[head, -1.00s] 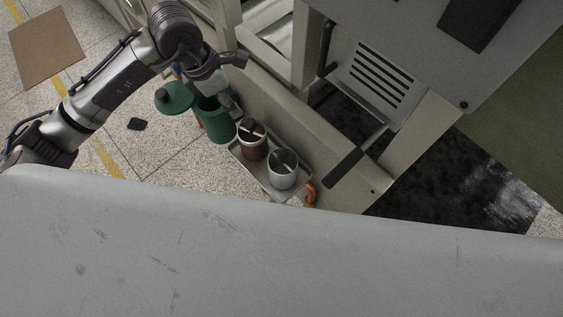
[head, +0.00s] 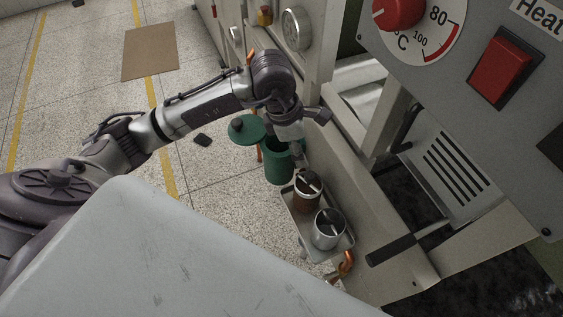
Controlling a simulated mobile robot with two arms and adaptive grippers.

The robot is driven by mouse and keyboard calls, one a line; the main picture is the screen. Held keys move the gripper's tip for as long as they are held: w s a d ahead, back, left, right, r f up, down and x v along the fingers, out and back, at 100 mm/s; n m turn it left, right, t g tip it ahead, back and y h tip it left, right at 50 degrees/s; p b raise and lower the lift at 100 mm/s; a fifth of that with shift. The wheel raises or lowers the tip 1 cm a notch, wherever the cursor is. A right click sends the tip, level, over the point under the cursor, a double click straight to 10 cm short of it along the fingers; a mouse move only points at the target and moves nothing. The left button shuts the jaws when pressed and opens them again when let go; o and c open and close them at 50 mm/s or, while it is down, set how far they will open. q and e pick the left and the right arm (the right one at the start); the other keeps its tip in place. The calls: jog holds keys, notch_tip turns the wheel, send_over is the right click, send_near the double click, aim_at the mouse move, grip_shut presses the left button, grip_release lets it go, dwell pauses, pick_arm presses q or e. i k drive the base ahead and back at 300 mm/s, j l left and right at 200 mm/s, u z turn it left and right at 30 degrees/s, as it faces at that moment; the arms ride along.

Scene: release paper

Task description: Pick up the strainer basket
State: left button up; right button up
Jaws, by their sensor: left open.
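I cannot clearly make out a strainer basket. A green canister (head: 278,168) stands on the left of a small metal tray, with its green lid (head: 247,129) swung out to the left. On the tray (head: 300,222) are a brown cup (head: 307,196) and a silver cup (head: 327,232), each with dark and light parts across its mouth. My left gripper (head: 297,149) is open at the right side of the canister's mouth. Its fingers partly hide the rim and the inside. I cannot tell whether they touch anything. My right gripper is out of view.
A large machine with a red switch (head: 506,68), dial (head: 414,25) and slotted panel (head: 452,172) stands at the right. A black handle (head: 391,249) juts towards the tray. An orange hook-like part (head: 344,266) is below the tray. The floor left of the canister is largely clear.

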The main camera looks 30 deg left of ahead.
aim_at(330, 223)
jog(key=k+j+z, duration=0.1)
jog(key=j+z, duration=0.3)
jog(key=k+j+z, duration=0.1)
jog(key=j+z, duration=0.15)
jog(key=z, duration=0.15)
jog(key=k+j+z, duration=0.15)
jog(key=j+z, duration=0.25)
jog(key=l, duration=0.1)
